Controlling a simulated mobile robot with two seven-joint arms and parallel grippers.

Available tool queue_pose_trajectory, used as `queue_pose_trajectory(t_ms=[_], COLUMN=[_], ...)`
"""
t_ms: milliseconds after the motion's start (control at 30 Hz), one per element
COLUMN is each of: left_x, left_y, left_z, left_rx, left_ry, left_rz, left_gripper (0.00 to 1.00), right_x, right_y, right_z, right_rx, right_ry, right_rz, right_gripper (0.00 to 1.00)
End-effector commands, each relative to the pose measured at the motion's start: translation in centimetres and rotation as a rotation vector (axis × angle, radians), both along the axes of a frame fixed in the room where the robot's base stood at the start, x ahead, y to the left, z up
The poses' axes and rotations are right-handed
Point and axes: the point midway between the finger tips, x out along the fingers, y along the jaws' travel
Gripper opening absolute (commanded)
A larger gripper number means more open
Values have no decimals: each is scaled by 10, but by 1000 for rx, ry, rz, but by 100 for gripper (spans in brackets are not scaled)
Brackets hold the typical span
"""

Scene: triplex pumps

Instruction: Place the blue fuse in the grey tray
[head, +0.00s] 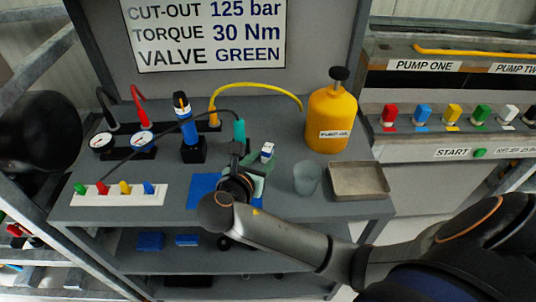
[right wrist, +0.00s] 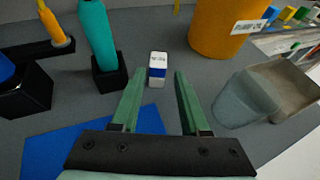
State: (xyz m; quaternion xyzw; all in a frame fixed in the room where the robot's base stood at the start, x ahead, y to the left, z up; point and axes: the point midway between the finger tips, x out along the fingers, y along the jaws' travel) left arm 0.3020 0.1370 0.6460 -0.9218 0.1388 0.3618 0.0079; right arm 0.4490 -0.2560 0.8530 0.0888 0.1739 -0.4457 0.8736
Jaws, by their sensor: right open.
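The blue fuse (right wrist: 157,66) is a small white block with a blue band, standing upright on the grey bench. It also shows in the head view (head: 267,151), just beyond my right gripper. My right gripper (right wrist: 158,88) has green fingers, which are open and empty. The fuse is just ahead of the fingertips, lined up with the gap between them. The grey tray (head: 358,194) is at the bench's right end and looks empty. It also shows in the right wrist view (right wrist: 297,84), partly behind a cup. My left gripper is not in view.
A translucent cup (head: 307,178) stands between the fuse and the tray. A yellow can (head: 332,112) stands behind them. A teal cylinder (right wrist: 97,34) in a black block is left of the fuse. A blue mat (head: 203,189) lies at the front.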

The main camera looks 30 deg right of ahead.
Motion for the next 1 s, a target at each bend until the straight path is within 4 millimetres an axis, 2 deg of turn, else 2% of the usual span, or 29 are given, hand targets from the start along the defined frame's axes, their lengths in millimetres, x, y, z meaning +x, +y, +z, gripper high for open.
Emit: queue_pose_trajectory(t_ms=[167, 433, 667, 1000], left_x=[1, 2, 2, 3], left_y=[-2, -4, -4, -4], left_z=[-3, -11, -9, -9], left_rx=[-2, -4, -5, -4], left_ry=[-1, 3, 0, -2], left_rz=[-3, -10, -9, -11], left_gripper=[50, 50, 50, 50], right_x=[7, 30, 32, 32], right_y=[-9, -36, -39, -39], right_z=[-5, -19, -19, -19], right_rx=[-1, -3, -1, -1], right_ry=[0, 0, 1, 1], right_rz=[-1, -1, 0, 0], right_gripper=[45, 45, 45, 9])
